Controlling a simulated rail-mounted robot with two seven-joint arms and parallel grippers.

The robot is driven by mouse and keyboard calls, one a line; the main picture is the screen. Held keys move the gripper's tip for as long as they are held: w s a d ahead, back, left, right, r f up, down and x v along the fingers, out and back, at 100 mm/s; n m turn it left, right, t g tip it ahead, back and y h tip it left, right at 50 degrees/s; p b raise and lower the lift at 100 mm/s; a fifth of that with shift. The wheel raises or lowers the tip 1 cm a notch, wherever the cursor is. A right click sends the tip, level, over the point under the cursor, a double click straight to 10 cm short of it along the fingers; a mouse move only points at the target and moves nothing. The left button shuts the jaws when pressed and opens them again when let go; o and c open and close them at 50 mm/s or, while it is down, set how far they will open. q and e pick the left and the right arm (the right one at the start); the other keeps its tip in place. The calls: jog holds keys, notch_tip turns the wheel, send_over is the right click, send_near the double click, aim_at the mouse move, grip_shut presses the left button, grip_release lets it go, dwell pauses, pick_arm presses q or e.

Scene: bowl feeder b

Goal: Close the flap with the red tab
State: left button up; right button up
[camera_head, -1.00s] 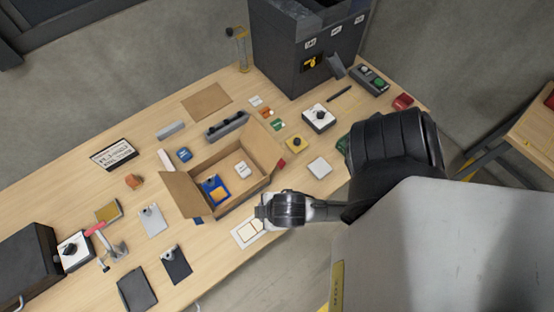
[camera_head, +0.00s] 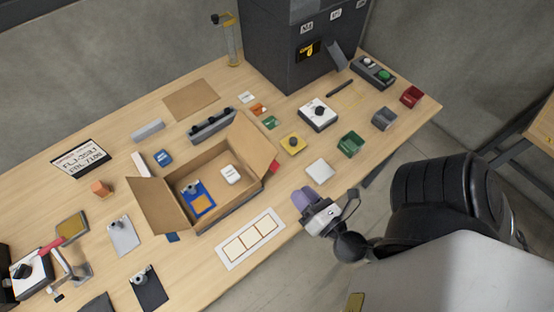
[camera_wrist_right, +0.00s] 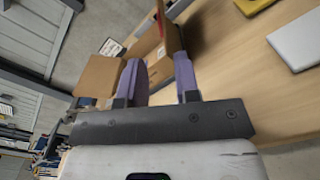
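An open cardboard box (camera_head: 228,208) stands on the table with its inside showing. Its right flap (camera_head: 253,143) stands up and outward, with a red tab (camera_head: 273,167) at its lower end. Its left flap (camera_head: 157,204) spreads outward, with a blue tab (camera_head: 172,237) near its lower end. My right gripper (camera_head: 304,200) is to the right of the box, near the table's front edge, apart from the flap. In the right wrist view its purple fingers (camera_wrist_right: 159,62) are apart with nothing held, and the box (camera_wrist_right: 162,65) shows behind them. My left gripper is not in view.
A blue card (camera_head: 200,207) and a white item (camera_head: 231,175) lie in the box. A white framed card (camera_head: 250,239) lies in front. A dark machine (camera_head: 290,60) stands behind.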

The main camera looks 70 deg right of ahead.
aim_at(272, 160)
jog(key=p+x, duration=0.1)
jog(key=x, duration=1.1)
jog(key=shift+p, duration=0.4)
jog(key=shift+w+d, duration=0.3)
jog(key=shift+w, duration=0.25)
jog(key=shift+c, duration=0.4)
jog(key=c, duration=0.4)
grip_shut()
